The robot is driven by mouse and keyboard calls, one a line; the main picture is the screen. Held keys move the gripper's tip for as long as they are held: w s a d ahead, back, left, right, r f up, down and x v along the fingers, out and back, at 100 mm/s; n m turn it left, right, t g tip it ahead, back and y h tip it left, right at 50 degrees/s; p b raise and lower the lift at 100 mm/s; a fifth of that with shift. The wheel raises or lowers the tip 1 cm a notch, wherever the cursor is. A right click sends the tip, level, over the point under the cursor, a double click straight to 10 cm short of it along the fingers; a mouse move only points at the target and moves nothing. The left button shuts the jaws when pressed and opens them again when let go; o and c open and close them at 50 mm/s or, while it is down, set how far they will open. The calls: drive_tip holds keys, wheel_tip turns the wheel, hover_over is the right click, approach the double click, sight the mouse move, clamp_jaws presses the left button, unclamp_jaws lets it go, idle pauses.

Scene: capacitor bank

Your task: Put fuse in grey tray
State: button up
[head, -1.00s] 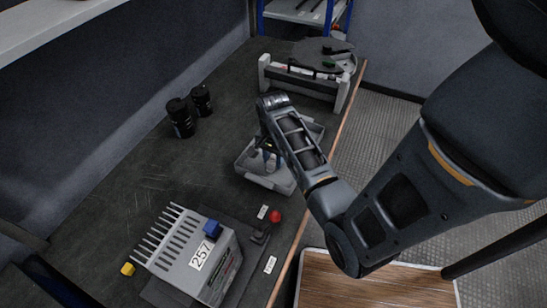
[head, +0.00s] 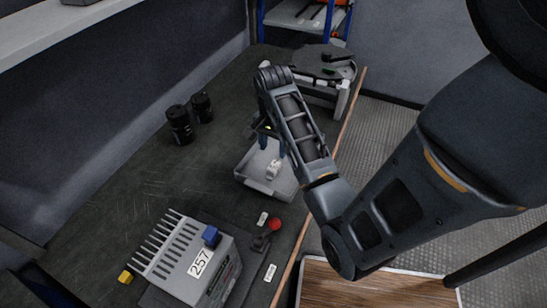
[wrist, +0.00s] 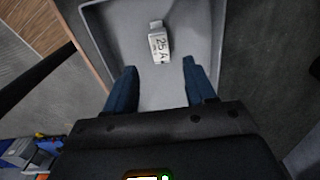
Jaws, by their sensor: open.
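The fuse (wrist: 160,45) is a small pale block marked "25 A", lying on the floor of the grey tray (wrist: 211,75). It also shows in the head view (head: 272,170), inside the tray (head: 262,187). My gripper (wrist: 160,75) is open and empty above the tray, its two blue fingers apart with the fuse beyond their tips. In the head view my gripper (head: 271,142) is over the tray's far part, which my arm partly hides.
A grey unit labelled 257 (head: 200,262) stands at the front, with a red knob (head: 275,224) beside it. Two black cylinders (head: 180,125) stand left of the tray. A round-topped fixture (head: 322,62) stands behind.

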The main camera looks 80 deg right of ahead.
drive_tip(key=a+n+h, duration=0.1)
drive_tip(key=a, duration=0.2)
drive_tip(key=a+f+n+t, duration=0.1)
drive_tip(key=a+n, duration=0.1)
drive_tip(key=w+a+f+n+t+h, duration=0.1)
drive_tip(key=a+n, duration=0.1)
drive_tip(key=a, duration=0.1)
drive_tip(key=shift+a+f+h, duration=0.2)
drive_tip(key=shift+a+h, duration=0.1)
drive_tip(key=shift+a, duration=0.05)
drive_tip(key=s+a+r+n+t+h, duration=0.1)
drive_tip(key=s+a+n+t, duration=0.1)
drive_tip(key=a+n+t, duration=0.65)
drive_tip(key=s+a+r+n+t+y, duration=0.1)
drive_tip(key=s+a+r+n+t, duration=0.1)
drive_tip(key=s+a+r+n, duration=0.2)
drive_tip(key=s+a+r+n+t+y, duration=0.2)
drive_tip(key=s+a+r+n, duration=0.2)
drive_tip(key=a+r, duration=0.7)
wheel_tip(320, 180, up, 4)
drive_tip(key=shift+s+r+y, duration=0.15)
drive_tip(key=shift+s+y, duration=0.15)
drive_tip(key=shift+s, duration=0.35)
